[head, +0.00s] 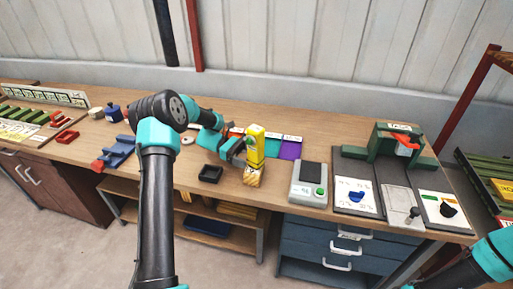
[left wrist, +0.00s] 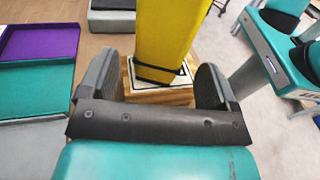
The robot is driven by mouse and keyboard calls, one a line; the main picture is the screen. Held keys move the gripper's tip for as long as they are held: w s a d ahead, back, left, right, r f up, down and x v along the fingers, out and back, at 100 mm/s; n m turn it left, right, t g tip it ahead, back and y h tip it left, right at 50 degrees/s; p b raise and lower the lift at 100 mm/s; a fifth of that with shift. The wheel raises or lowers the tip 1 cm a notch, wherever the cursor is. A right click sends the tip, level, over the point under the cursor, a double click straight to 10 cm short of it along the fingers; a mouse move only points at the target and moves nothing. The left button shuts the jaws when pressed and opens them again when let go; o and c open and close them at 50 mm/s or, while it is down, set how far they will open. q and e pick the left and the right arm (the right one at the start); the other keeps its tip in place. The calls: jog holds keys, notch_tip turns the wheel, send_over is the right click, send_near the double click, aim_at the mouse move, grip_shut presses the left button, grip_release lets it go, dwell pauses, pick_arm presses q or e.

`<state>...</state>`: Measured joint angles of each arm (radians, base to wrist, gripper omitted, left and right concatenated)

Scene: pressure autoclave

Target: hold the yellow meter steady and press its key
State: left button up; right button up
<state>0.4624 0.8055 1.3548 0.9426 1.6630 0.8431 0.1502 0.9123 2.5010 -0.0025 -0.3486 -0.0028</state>
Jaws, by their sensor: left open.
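The yellow meter (head: 256,142) stands upright on a small wooden block (head: 253,177) near the middle of the bench's front edge. My left gripper (head: 241,150) reaches it from the left at about its mid-height. In the left wrist view the meter (left wrist: 168,38) rises from the block (left wrist: 158,95), and the open fingers of my left gripper (left wrist: 158,72) lie on either side of its lower part. Gaps show between the fingers and the meter. The meter's key cannot be made out. Part of my right arm shows at the lower right of the head view; its gripper is not in view.
A black tray (head: 210,174) lies left of the block, and a grey scale (head: 309,184) with a green button stands to its right. A purple tray (head: 290,150) lies behind. A green press (head: 395,145) stands further right.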

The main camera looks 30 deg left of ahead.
pick_arm(q)
jog(key=shift+d+f, duration=0.15)
jog(key=shift+d, duration=1.3)
jog(key=shift+c, duration=0.2)
jog(key=c, duration=0.8)
jog(key=shift+c, duration=0.2)
pick_arm(e)
grip_shut()
